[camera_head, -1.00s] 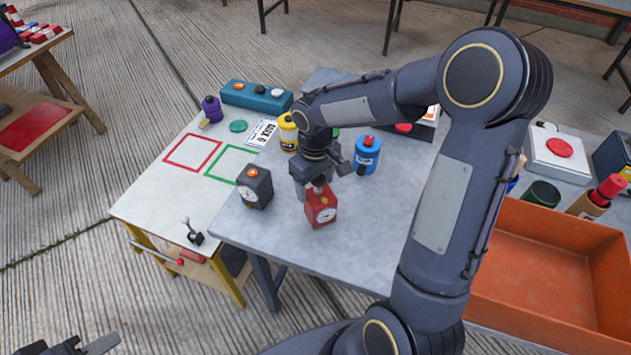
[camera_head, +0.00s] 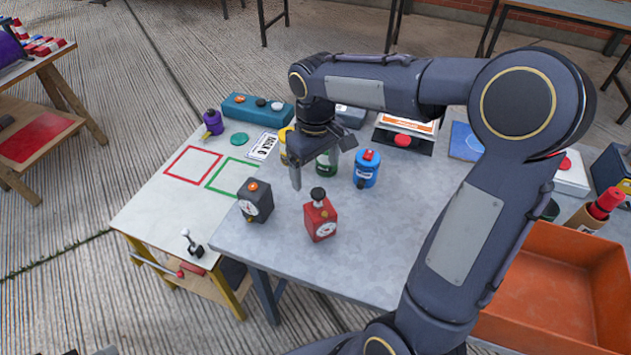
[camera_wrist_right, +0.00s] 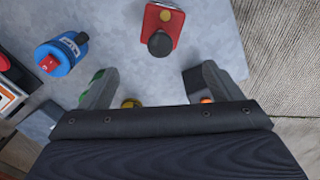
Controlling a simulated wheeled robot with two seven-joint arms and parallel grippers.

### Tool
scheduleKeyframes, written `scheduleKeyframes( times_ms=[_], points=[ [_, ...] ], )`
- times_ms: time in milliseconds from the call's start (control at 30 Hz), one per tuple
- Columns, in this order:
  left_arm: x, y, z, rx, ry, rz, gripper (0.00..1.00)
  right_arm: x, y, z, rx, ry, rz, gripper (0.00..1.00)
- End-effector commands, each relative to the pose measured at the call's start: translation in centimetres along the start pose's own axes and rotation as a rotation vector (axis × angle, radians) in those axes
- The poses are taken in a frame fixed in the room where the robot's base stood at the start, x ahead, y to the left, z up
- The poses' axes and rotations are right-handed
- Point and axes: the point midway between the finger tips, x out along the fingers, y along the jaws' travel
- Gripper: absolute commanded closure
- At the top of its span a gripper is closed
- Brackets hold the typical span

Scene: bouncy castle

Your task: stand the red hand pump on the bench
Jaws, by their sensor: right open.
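The red hand pump (camera_head: 320,221), a red box with a white dial and a black knob on top, stands upright on the grey metal bench (camera_head: 390,240). It also shows at the top of the right wrist view (camera_wrist_right: 162,27). My right gripper (camera_head: 318,165) is open and empty, above the bench and behind the pump, apart from it. Its two fingers show spread in the right wrist view (camera_wrist_right: 151,86), with nothing between them.
A dark pump (camera_head: 256,203) with an orange knob stands left of the red one. A blue canister (camera_head: 366,169) and a green one (camera_head: 326,166) stand behind. An orange crate (camera_head: 560,285) is at the right. A white table (camera_head: 160,205) with red and green outlines adjoins left.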

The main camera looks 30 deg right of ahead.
Motion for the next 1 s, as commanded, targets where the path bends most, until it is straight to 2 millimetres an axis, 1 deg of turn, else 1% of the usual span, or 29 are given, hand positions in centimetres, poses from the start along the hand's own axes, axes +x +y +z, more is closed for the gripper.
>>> scheduleKeyframes(
  times_ms=[33, 167, 267, 367, 467, 500, 600, 700, 833, 900, 1000],
  points=[
    [-0.1, 0.0, 0.0, 0.0, 0.0, 0.0, 0.64, -0.8, 0.0, -0.1, -0.001, 0.002, 0.001, 0.15],
    [-0.1, 0.0, -0.1, 0.0, 0.0, 0.0, 0.64, -2.0, 0.0, 0.0, 0.0, 0.002, 0.0, 0.15],
    [-0.1, 0.1, -0.1, 0.0, 0.0, 0.0, 0.64, -2.8, -0.2, 1.0, 0.014, 0.021, -0.008, 0.15],
    [-0.1, 0.1, -0.1, 0.0, 0.0, 0.0, 0.64, -3.8, -0.8, 3.6, 0.053, 0.077, -0.031, 0.15],
    [-0.1, 0.0, -0.1, 0.0, 0.0, 0.0, 0.64, -4.5, -2.1, 7.5, 0.12, 0.167, -0.077, 0.15],
    [-0.1, 0.0, -0.1, 0.0, 0.0, 0.0, 0.64, -4.5, -2.9, 9.1, 0.151, 0.207, -0.1, 0.15],
    [-0.1, 0.0, -0.1, 0.0, 0.0, 0.0, 0.64, -4.2, -4.7, 12.6, 0.23, 0.309, -0.16, 0.15],
    [-0.1, 0.0, -0.1, 0.0, 0.0, 0.0, 0.64, -3.3, -6.5, 15.2, 0.302, 0.4, -0.22, 0.15],
    [-0.1, 0.1, -0.1, 0.0, 0.0, 0.0, 0.64, -2.2, -8.3, 17.1, 0.365, 0.481, -0.277, 0.15],
    [-0.1, 0.1, -0.1, 0.0, 0.0, 0.0, 0.64, -1.8, -8.8, 17.6, 0.384, 0.505, -0.296, 0.15],
    [-0.1, 0.1, -0.1, 0.0, 0.0, 0.0, 0.64, -1.6, -9.1, 17.9, 0.395, 0.52, -0.307, 0.15]
  ],
)
